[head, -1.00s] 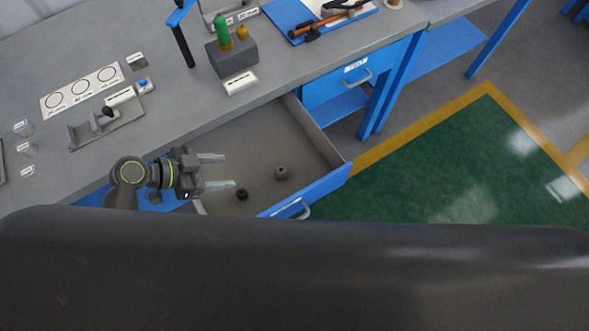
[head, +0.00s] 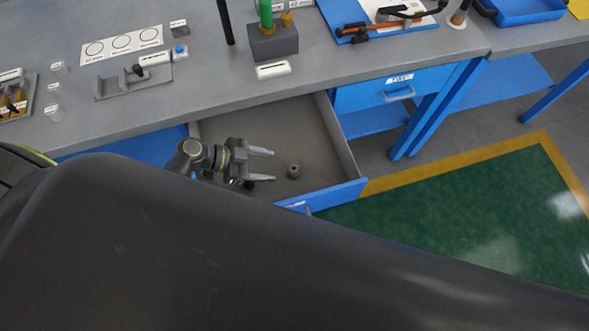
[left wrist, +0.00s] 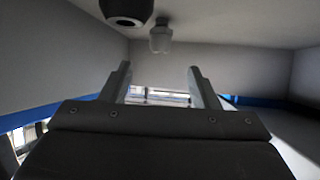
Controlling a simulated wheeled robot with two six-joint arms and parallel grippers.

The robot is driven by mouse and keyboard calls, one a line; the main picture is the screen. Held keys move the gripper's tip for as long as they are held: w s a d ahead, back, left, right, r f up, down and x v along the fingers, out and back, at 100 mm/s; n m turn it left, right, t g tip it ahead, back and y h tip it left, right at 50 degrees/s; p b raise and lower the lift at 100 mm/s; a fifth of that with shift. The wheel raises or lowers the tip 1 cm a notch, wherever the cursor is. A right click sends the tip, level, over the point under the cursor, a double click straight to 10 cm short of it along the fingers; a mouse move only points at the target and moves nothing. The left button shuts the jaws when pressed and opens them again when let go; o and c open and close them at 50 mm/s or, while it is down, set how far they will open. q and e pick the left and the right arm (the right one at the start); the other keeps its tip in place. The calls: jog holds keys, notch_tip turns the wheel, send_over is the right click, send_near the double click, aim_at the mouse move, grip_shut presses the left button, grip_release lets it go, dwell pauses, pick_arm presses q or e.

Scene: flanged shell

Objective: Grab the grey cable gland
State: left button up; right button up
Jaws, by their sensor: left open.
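The grey cable gland (head: 293,171) stands on the floor of the open drawer (head: 215,127). A darker, near-black round part (head: 249,185) is to its left, partly hidden by my left gripper's lower finger. My left gripper (head: 273,165) is open and empty, its fingers pointing right toward the grey gland, with a small gap in the picture. In the left wrist view the grey gland (left wrist: 161,38) shows beyond the fingertips, between their lines. The dark part (left wrist: 127,12) is nearer and cut by the top edge. The left gripper's fingers (left wrist: 158,68) stand apart there. My right gripper is not in view.
The drawer's side walls and blue front (head: 335,195) enclose the parts. The grey bench top (head: 215,90) overhangs the drawer's back. On it stand a grey block (head: 273,43), a small fixture (head: 120,83) and a blue tool tray (head: 340,20). The rest of the drawer floor is clear.

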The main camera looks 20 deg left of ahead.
aim_at(292, 169)
pick_arm(q)
jog(key=shift+w+d+f, duration=0.2)
jog(key=shift+w+d, duration=0.05)
jog(key=shift+d, duration=0.25)
jog(key=p+x, duration=0.1)
jog(key=x, duration=0.5)
jog(key=shift+d, duration=0.1)
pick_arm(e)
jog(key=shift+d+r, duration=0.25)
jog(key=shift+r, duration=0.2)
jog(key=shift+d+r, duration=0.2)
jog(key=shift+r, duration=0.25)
pick_arm(q)
grip_shut()
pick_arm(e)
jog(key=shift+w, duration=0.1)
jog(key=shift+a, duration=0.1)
